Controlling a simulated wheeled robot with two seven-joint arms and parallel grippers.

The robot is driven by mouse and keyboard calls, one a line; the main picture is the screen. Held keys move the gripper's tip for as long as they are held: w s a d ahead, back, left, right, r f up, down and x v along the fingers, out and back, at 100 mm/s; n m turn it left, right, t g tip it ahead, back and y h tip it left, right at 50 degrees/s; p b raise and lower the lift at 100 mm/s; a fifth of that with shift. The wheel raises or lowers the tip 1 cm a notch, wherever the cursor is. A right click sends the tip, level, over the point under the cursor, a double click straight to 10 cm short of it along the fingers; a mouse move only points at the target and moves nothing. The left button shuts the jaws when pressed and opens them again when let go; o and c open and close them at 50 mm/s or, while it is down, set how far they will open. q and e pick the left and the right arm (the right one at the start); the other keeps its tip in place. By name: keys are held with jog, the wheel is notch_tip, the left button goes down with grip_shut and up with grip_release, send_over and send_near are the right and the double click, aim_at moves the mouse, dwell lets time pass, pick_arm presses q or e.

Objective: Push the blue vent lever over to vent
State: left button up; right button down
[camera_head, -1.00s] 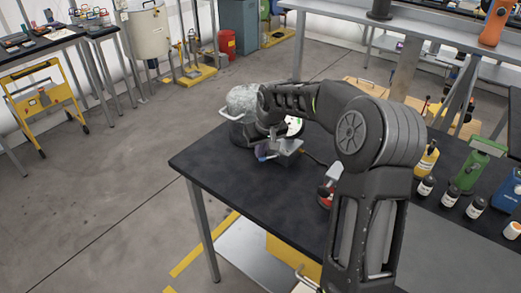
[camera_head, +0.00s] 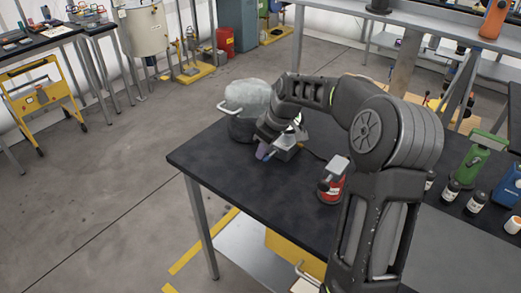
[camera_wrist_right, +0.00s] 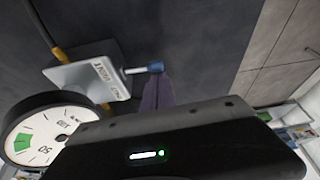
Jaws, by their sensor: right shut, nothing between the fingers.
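The vent lever (camera_wrist_right: 140,69) is a thin metal rod with a blue knob at its end. In the right wrist view it sticks out to the right from a pale metal valve block (camera_wrist_right: 88,78) with a label. In the head view the block (camera_head: 287,141) sits on the black table, and I cannot make out the lever there. My right gripper (camera_wrist_right: 157,92) is shut and empty, its purple fingertips right beside the blue knob; whether they touch is unclear. In the head view the right gripper (camera_head: 264,151) points down in front of the block. My left gripper is not in view.
A round gauge (camera_wrist_right: 40,132) stands close to the block. A glass-domed chamber (camera_head: 245,97) with a handle is behind my right wrist. The table's (camera_head: 215,170) front left is clear.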

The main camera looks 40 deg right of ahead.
jog(key=n, duration=0.1)
jog(key=s+n+b, duration=0.1)
jog(key=n, duration=0.1)
jog(key=s+n+y, duration=0.1)
jog(key=shift+d+f+g, duration=0.1)
jog(key=shift+d+g, duration=0.2)
jog(key=shift+g, duration=0.1)
jog(key=shift+w+d, duration=0.25)
jog(key=shift+w, duration=0.1)
jog(key=shift+w+d+p, duration=0.2)
jog(key=shift+w+p, duration=0.05)
jog(key=shift+p, duration=0.15)
